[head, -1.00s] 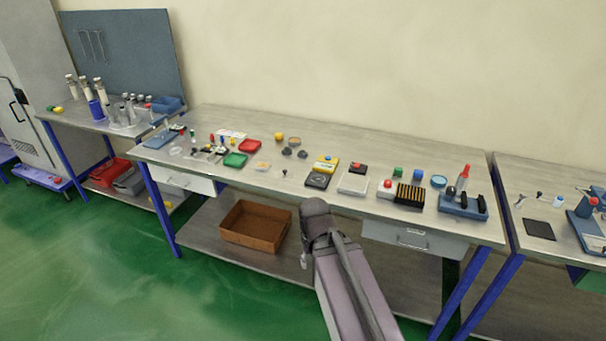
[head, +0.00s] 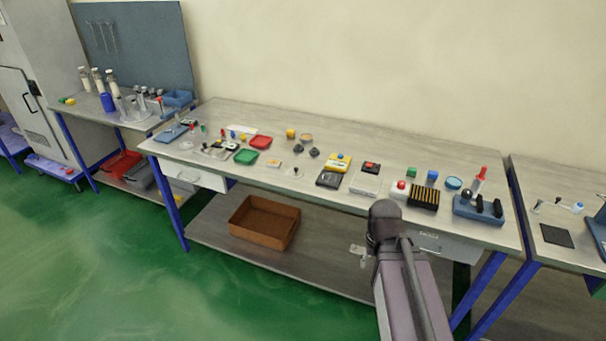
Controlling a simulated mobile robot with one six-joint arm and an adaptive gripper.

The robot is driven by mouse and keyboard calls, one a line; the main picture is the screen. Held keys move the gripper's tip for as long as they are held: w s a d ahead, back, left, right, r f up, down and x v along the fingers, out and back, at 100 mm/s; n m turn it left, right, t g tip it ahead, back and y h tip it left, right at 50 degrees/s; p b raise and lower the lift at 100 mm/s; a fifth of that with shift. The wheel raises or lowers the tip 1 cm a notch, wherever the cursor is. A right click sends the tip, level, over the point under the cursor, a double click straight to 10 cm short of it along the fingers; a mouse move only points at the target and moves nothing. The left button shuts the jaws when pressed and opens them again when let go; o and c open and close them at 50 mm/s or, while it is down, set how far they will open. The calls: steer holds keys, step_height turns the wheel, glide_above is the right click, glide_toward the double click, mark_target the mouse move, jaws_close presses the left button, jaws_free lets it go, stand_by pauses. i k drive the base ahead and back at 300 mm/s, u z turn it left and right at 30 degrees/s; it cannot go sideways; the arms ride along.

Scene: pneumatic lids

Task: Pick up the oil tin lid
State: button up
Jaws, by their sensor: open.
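I cannot surely tell which piece is the oil tin lid. A round blue tin-like piece (head: 453,183) lies on the middle bench (head: 400,150), towards its right end. A small round tan-topped piece (head: 306,138) lies at the back of the same bench, left of the middle. My gripper (head: 357,254) shows small and partly hidden at the left of my arm, below the bench top's front edge. It is open, with nothing seen in it, and is apart from both round pieces.
A blue holder (head: 478,209) with a red-tipped bottle stands at the bench's right end. A drawer (head: 430,241) hangs below. A brown crate (head: 264,222) sits on the lower shelf.

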mark_target(295, 172)
steer(key=u, duration=0.05)
steer(key=i, duration=1)
steer(key=z, duration=0.05)
